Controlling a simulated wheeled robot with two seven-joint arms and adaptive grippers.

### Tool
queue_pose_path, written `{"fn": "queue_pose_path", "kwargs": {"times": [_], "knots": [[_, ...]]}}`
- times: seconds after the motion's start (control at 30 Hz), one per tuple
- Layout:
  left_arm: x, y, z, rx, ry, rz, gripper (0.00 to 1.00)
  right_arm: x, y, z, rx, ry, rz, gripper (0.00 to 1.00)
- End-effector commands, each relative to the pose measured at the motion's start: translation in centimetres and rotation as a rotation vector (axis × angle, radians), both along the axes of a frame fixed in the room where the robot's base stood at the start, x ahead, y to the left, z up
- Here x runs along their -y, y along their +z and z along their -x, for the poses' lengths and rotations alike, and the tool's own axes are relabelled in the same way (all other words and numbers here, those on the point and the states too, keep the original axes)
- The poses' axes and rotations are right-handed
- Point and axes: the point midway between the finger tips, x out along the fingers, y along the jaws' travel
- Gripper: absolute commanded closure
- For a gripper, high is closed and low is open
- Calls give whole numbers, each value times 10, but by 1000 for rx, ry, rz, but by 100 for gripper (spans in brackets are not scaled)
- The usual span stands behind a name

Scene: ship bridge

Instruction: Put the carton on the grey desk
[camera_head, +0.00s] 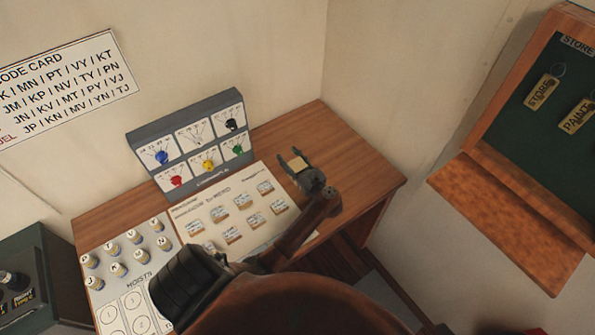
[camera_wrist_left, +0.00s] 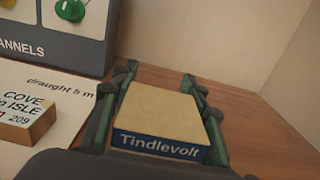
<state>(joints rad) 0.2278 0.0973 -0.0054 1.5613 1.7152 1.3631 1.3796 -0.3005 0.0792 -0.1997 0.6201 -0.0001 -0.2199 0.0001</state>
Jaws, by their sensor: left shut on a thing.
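The carton (camera_wrist_left: 160,115) is a small cream box with a dark blue band lettered "Tindlevolt" on its near side. My left gripper (camera_head: 298,166) is shut on it, with one finger on each side in the left wrist view. In the head view the carton (camera_head: 297,162) is a small pale patch between the fingers, over the back right part of a brown wooden desk (camera_head: 365,178). I cannot tell how far it is above the wood. No desk that is clearly grey shows; a dark grey-green cabinet (camera_head: 40,255) stands at the lower left. My right gripper is not in view.
On the wooden desk are a grey panel (camera_head: 150,127) with coloured knobs, a white chart board (camera_head: 180,212) with several small labelled blocks, and a board of lettered pegs (camera_head: 112,285). A key cabinet (camera_head: 480,140) juts from the right wall. The desk's right end is bare.

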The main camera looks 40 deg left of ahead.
Motion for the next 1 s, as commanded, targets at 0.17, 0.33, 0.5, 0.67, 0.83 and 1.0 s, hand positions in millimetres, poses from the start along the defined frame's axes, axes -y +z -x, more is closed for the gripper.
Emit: {"fn": "queue_pose_path", "kwargs": {"times": [0.17,0.33,0.5,0.67,0.83,1.0], "knots": [[0,0,0,0,0,0,78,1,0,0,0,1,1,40],[0,0,0,0,0,0,89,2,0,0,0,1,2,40],[0,0,0,0,0,0,100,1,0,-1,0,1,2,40],[0,0,0,0,0,0,100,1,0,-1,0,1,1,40],[0,0,0,0,0,0,100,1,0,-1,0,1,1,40],[0,0,0,0,0,0,100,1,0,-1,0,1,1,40]]}}
